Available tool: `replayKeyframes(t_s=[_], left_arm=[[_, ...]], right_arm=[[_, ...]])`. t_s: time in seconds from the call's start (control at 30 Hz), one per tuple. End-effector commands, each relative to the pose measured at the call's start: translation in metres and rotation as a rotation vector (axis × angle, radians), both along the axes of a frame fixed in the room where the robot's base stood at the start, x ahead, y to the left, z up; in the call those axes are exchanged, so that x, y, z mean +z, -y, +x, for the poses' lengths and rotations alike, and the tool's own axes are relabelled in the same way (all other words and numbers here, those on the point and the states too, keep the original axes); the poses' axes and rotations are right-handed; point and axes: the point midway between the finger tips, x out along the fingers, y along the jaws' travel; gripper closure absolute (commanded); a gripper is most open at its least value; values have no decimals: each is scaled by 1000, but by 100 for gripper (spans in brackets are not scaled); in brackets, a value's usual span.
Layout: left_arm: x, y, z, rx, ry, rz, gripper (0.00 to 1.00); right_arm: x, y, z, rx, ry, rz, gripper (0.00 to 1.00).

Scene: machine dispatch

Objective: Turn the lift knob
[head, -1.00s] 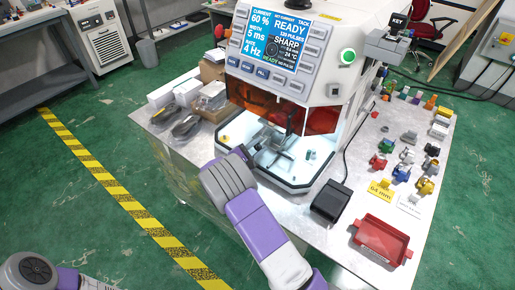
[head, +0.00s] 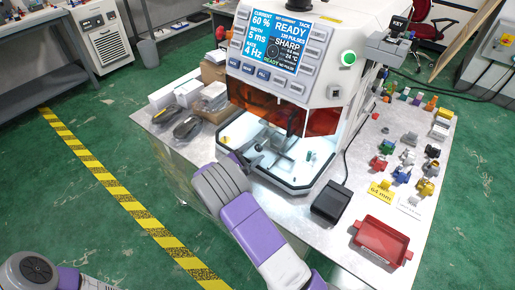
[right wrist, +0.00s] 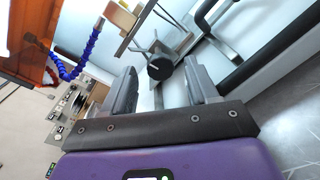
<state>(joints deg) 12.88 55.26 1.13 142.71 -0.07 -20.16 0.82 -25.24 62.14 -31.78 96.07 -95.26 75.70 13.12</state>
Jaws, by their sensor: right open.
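The lift knob (right wrist: 160,68) is a dark round knob on a thin metal shaft, seen in the right wrist view inside the machine's work bay. I cannot make it out clearly in the head view. My right gripper (right wrist: 160,86) is open, with one finger on each side of the knob in the picture. The knob appears just beyond the fingertips, and no contact shows. In the head view my right gripper (head: 238,160) is at the front left of the white machine's (head: 300,88) lit bay, mostly hidden by my wrist. My left gripper is out of view.
An orange shield (head: 262,100) hangs over the bay. A black box (head: 331,203) and a red tray (head: 380,241) stand on the bench to the right, with several small coloured parts behind.

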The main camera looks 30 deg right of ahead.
Motion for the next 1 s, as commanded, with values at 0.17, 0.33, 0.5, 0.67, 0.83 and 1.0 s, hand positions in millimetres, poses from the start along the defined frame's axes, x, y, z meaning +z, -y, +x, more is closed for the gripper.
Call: replayKeyframes(t_s=[0.17,0.33,0.5,0.67,0.83,1.0], left_arm=[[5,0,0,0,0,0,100],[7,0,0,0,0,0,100],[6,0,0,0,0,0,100],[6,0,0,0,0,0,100],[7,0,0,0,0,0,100],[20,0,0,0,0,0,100]], right_arm=[[2,-30,-10,3,-2,0,41],[2,-42,-15,1,-1,0,41],[1,-44,-16,-1,-1,0,41],[1,-44,-16,0,-1,1,41],[1,-44,-16,0,-1,1,41],[15,-44,-16,0,-1,1,41]])
